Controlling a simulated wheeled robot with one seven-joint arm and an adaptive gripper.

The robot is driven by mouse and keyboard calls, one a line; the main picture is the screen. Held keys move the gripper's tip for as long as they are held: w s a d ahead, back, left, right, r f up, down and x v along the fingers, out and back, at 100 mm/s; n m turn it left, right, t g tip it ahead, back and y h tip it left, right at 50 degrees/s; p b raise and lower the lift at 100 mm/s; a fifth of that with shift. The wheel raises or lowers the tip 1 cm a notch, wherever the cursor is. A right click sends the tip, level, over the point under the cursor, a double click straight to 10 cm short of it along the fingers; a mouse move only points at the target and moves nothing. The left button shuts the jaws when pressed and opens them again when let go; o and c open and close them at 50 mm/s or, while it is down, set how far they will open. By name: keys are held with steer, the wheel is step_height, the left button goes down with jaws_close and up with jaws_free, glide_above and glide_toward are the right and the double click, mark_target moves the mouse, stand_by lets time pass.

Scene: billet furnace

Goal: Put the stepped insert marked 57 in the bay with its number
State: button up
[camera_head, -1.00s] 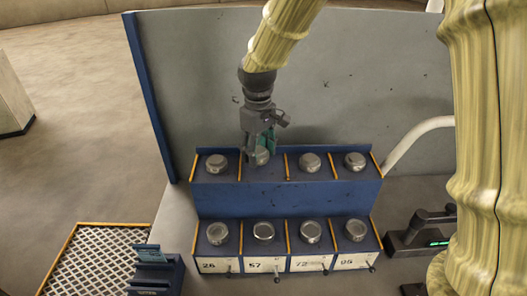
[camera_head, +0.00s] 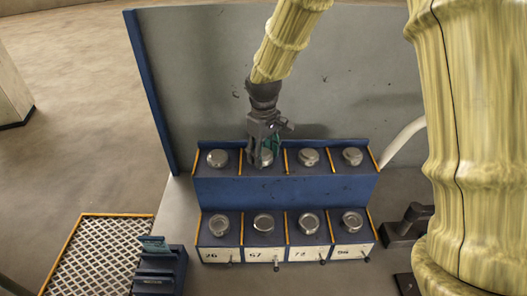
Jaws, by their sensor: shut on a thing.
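My gripper (camera_head: 262,158) points down at the upper row of the blue rack (camera_head: 285,190), over the second bay from the left. It is shut on a round silvery insert (camera_head: 266,157), partly hidden by the fingers. The held insert is about level with its upper-row neighbours; whether it touches the bay floor I cannot tell, and its mark is not readable. Below, the second lower bay carries the label 57 (camera_head: 261,255) and holds a round metal piece (camera_head: 263,223).
Similar metal pieces fill the other bays, between orange dividers. A grey panel (camera_head: 330,80) stands behind the rack. A blue block with a teal top (camera_head: 158,268) and a mesh grate (camera_head: 95,252) lie at left. A dark device (camera_head: 408,225) stands at right.

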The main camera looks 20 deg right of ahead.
mark_target(264, 152)
steer(key=shift+f, duration=0.15)
steer(key=o, duration=1.2)
steer(key=shift+o, duration=0.2)
steer(key=shift+r, duration=0.2)
step_height(264, 152, up, 12)
steer(key=b, duration=0.5)
